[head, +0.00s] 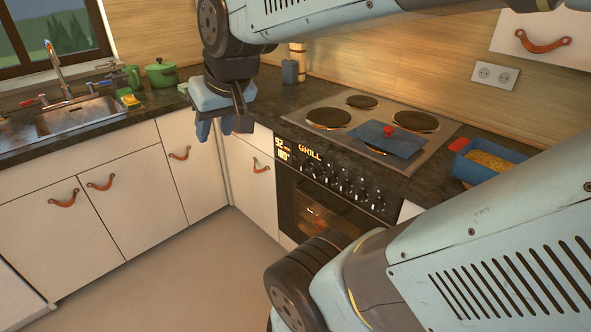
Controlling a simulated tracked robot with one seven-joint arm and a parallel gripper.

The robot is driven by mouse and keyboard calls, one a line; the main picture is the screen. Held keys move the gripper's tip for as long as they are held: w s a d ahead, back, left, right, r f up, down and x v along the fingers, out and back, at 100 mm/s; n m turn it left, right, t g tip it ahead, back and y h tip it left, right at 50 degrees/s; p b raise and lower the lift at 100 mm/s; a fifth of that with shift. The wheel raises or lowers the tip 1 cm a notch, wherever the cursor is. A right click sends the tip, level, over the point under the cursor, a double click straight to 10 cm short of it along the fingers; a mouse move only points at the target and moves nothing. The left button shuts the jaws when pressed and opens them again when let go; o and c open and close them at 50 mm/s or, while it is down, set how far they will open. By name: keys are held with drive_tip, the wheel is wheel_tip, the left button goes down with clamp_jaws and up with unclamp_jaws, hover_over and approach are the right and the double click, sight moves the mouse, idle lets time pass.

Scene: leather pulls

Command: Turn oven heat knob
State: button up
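The oven (322,205) is built in under the counter, with a dark glass door and a warm glow inside. Its control panel shows lit orange text, "GRILL" and digits at the left. A row of small oven knobs (345,184) runs along the panel; which one sets the heat I cannot tell. My gripper (222,128) hangs in the air to the left of the panel, in front of the counter edge, pointing down. It is apart from the knobs. Its fingers are small and seen at an angle, so their opening is unclear.
A hob (438,127) with dark plates sits above the oven, with a blue lid (372,140) on it. A blue dish (462,168) of food stands at the right. A green pot (161,74) and sink (75,115) are at the left. Floor before the cabinets is clear.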

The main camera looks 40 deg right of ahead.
drive_tip(key=w+d+f+m+t, duration=0.15)
drive_tip(key=w+f, duration=0.25)
drive_tip(key=w, duration=0.4)
drive_tip(key=w+d+f+m+h, duration=0.1)
drive_tip(key=w+f+m, duration=0.1)
drive_tip(key=w+f, duration=0.35)
drive_tip(key=w+d+f+m+t, duration=0.1)
drive_tip(key=w+f+m, duration=0.1)
drive_tip(key=w, duration=0.7)
drive_tip(key=w+d+f+m+h, duration=0.3)
drive_tip(key=w+d+f+h, duration=0.2)
drive_tip(key=d+f, duration=0.5)
drive_tip(key=m+g+h, duration=0.1)
drive_tip(key=g+h, duration=0.6)
drive_tip(key=h, duration=0.6)
approach(313, 173)
drive_tip(key=d, duration=0.8)
drive_tip(key=shift+w+d, duration=0.3)
drive_tip(key=shift+w, duration=0.1)
drive_tip(key=shift+r, duration=0.1)
clamp_jaws()
